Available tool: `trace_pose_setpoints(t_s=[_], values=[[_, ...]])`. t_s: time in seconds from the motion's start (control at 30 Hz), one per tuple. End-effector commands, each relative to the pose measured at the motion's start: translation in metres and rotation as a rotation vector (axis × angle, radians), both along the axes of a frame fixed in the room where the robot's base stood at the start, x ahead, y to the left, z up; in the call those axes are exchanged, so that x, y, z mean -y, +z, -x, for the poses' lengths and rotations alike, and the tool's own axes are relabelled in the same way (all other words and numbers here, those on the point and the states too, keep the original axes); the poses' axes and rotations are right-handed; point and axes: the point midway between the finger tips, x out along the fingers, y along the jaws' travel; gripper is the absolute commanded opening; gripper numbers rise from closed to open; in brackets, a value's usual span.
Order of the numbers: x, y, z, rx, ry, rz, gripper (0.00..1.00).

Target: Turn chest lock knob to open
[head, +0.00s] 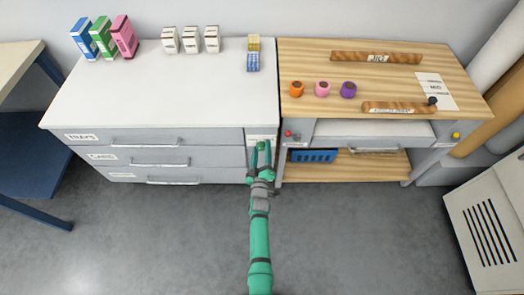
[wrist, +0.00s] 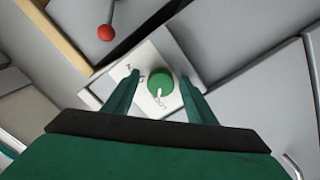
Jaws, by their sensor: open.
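The chest lock knob (wrist: 160,85) is round and green with a white pointer, on a light plate (wrist: 178,58) with dark lettering. In the wrist view the pointer is toward the lower part of the plate. My gripper (wrist: 162,90) is open, with one finger on each side of the knob; I cannot tell whether either finger touches it. In the head view my gripper (head: 262,150) is at the right end of the white drawer chest (head: 160,95), and the green knob (head: 261,146) shows between its fingers.
The chest's drawers (head: 150,158) appear closed. A wooden-topped bench (head: 300,60) stands close on the right, with a red ball-ended lever (head: 288,134) near the knob, also in the wrist view (wrist: 105,32). A blue basket (head: 313,156) sits on its lower shelf. The floor in front is clear.

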Motion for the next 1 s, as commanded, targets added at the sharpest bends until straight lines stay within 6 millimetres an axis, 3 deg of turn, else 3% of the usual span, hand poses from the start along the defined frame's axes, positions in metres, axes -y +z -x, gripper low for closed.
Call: trace_pose_setpoints(t_s=[0.03,0.2,0.6,0.63,1.0], values=[[-0.001,0.0,0.0,-0.001,0.001,0.0,0.46],[-0.009,0.001,0.0,0.002,0.012,0.0,0.1],[-0.009,0.003,0.0,0.006,0.013,0.001,0.1],[0.002,0.003,-0.001,0.005,0.009,0.005,0.1],[-0.005,0.003,-0.001,0.005,0.008,-0.072,0.1]])
